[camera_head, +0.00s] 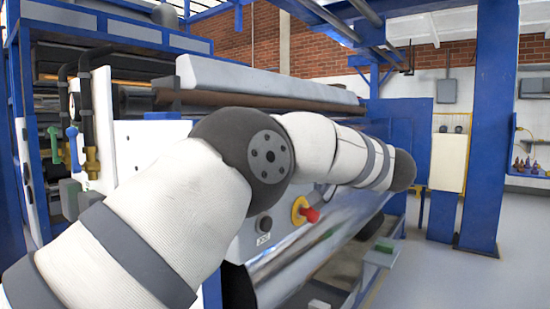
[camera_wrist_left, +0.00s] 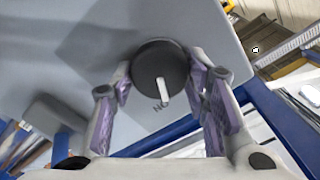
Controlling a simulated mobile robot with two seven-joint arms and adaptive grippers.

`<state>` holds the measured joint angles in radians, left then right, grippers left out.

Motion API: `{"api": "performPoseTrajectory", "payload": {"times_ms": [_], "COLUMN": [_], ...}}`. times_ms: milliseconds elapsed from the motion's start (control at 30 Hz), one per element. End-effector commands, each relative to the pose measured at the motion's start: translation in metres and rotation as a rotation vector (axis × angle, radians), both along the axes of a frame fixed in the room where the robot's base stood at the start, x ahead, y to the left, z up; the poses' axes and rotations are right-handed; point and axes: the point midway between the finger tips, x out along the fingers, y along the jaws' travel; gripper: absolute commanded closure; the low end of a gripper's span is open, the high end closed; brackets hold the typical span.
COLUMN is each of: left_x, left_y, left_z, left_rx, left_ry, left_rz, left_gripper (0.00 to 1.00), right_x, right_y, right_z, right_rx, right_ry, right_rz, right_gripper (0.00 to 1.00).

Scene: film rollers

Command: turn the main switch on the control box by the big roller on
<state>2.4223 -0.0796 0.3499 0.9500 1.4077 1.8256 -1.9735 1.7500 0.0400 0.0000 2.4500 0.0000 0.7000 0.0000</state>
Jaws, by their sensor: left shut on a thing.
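In the left wrist view the main switch (camera_wrist_left: 149,58) is a round black knob with a white pointer bar, on the flat grey face of the control box (camera_wrist_left: 88,40). The pointer stands nearly upright in the picture, slightly tilted. My right gripper is in neither view.
In the head view a red-and-yellow knob (camera_head: 302,210) and a black button (camera_head: 264,224) sit on a pale panel below my arm. A large shiny roller (camera_head: 310,252) lies beneath. A blue post (camera_head: 487,130) stands at right, with open grey floor around it.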

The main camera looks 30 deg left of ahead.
Motion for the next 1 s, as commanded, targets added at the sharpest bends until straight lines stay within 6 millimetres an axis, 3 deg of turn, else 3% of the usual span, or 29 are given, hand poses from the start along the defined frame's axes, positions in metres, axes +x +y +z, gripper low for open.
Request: {"api": "performPoseTrajectory", "payload": {"times_ms": [400, 933, 967, 1000], "left_x": [0.0006, 0.0006, 0.0006, 0.0006], "left_y": [0.0002, 0.0002, 0.0002, 0.0002], "left_z": [0.0008, 0.0008, 0.0008, 0.0008], "left_rx": [0.015, 0.017, 0.016, 0.016], "left_ry": [0.16, 0.182, 0.181, 0.181], "left_rz": [-0.001, -0.001, -0.001, -0.001], "left_gripper": [0.86, 0.86, 0.56, 0.47], "right_x": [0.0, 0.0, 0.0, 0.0], "right_y": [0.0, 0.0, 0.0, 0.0], "right_z": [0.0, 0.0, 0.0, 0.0], "right_rx": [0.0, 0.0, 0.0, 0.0], "right_ry": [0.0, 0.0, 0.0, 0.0], "right_rz": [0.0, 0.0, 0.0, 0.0], "right_gripper": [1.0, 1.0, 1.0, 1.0]}}
